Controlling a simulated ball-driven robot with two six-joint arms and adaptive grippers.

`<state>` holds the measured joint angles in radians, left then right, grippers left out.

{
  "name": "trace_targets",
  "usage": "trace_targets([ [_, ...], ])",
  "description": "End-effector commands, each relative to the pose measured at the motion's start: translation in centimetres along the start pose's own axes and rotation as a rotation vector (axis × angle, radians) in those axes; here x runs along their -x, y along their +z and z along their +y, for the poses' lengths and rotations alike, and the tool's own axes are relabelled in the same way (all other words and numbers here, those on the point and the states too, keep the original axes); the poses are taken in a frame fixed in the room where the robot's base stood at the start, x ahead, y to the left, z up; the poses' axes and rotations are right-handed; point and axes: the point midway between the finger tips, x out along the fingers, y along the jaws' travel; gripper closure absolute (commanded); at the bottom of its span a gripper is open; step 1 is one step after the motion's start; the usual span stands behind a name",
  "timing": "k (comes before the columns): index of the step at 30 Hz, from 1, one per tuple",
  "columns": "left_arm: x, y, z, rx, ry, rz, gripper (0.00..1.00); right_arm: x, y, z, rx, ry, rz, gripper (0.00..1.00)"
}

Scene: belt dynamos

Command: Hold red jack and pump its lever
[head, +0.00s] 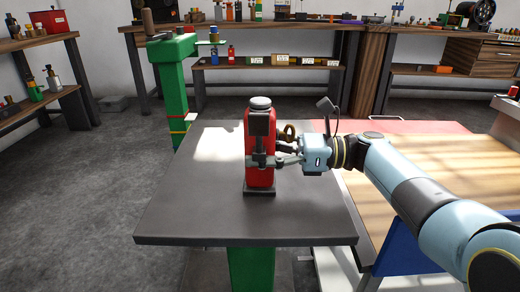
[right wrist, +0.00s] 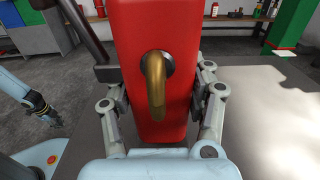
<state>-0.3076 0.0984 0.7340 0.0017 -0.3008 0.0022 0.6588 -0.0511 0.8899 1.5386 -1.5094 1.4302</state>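The red jack (head: 262,178) stands upright on the dark tabletop, with a grey cap on top and a dark foot. A dark lever (head: 259,124) stands up along its near side; it also shows in the right wrist view (right wrist: 86,34), leaning away from the body. A curved brass spout (right wrist: 155,85) sticks out of the jack's right side. My right gripper (head: 272,161) comes from the right, its fingers on both sides of the red body, seemingly shut on it. My left gripper (right wrist: 46,112) shows small in the right wrist view, away from the jack; its fingers are unclear.
The dark tabletop (head: 190,205) is clear around the jack. A wooden bench (head: 440,180) with a red strip adjoins on the right. A green stand (head: 172,90) with a crank stands behind left. Cluttered shelves and workbenches line the walls.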

Motion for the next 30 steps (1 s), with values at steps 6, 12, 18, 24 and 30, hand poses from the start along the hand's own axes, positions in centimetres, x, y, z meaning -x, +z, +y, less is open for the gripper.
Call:
trace_targets([
  [6,0.0,1.0,0.2,0.000,0.003,-0.013,1.00,0.0,-1.0,0.4,-0.016,0.001,0.007,0.20],
  [12,-0.1,0.9,0.1,0.000,0.001,-0.011,1.00,0.0,-0.9,0.4,-0.016,0.001,0.005,0.20],
  [18,-0.1,0.8,0.1,-0.001,0.001,-0.010,1.00,1.1,-1.0,0.4,-0.016,-0.001,0.007,0.20],
  [24,-0.1,0.8,0.0,-0.001,0.000,-0.010,1.00,4.5,-0.9,0.3,-0.014,-0.003,0.011,0.20],
  [30,-0.1,0.8,0.0,-0.001,0.000,-0.009,1.00,7.3,-0.9,0.3,-0.013,-0.002,0.013,0.20],
])
